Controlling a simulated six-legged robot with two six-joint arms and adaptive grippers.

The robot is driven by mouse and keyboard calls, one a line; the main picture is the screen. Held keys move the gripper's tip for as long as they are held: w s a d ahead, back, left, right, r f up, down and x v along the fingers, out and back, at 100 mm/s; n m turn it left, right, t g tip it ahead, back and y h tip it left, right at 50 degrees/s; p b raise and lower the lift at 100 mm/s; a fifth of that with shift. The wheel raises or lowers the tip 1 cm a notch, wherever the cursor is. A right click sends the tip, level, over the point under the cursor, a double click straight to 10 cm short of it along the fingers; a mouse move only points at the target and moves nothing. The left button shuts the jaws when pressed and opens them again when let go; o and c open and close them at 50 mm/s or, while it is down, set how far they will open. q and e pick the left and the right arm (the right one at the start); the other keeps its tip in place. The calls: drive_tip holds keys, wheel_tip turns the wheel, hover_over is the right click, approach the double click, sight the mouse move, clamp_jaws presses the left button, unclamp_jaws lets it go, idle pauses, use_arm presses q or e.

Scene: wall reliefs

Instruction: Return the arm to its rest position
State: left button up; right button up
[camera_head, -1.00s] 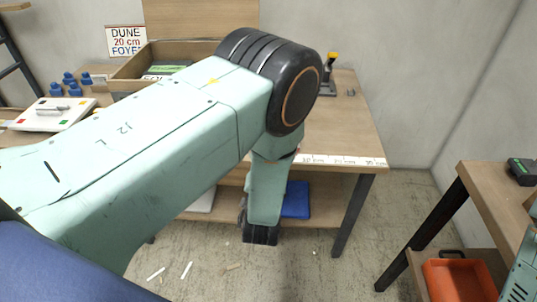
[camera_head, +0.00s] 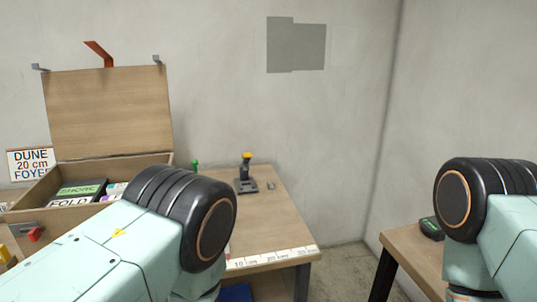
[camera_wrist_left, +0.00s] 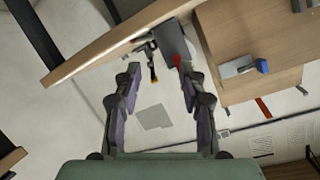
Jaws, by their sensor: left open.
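My left arm (camera_head: 120,250) comes in from the lower left of the head view, with its black round joint in front of the table. Its gripper is out of sight in that view. In the left wrist view my left gripper (camera_wrist_left: 160,78) is open, with its two fingers apart and nothing held between them. My right arm (camera_head: 508,230) shows at the right edge of the head view. Its gripper is not in view.
An open wooden box (camera_head: 40,185) with cards stands on the table behind my left arm, its lid (camera_head: 108,112) upright. A yellow-topped lever (camera_head: 247,172) stands near the table's back. A second table (camera_head: 398,243) is at right. A grey patch (camera_head: 297,45) marks the wall.

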use_arm(q)
drive_tip(key=s+a+f+g+h, duration=0.1)
drive_tip(key=s+a+f+g, duration=0.1)
drive_tip(key=s+f+g, duration=0.5)
drive_tip(key=s+a+f+n+g+h, duration=0.1)
drive_tip(key=s+g, duration=0.2)
drive_tip(key=s, duration=1)
drive_tip(key=s+a+f+n+g+h+b, duration=0.1)
drive_tip(key=s+g, duration=0.3)
drive_tip(key=s, duration=0.9)
drive_tip(key=shift+s+a+f+n+b, duration=0.15)
drive_tip(key=shift+a+f+n+b, duration=0.2)
drive_tip(key=shift+f+n, duration=0.25)
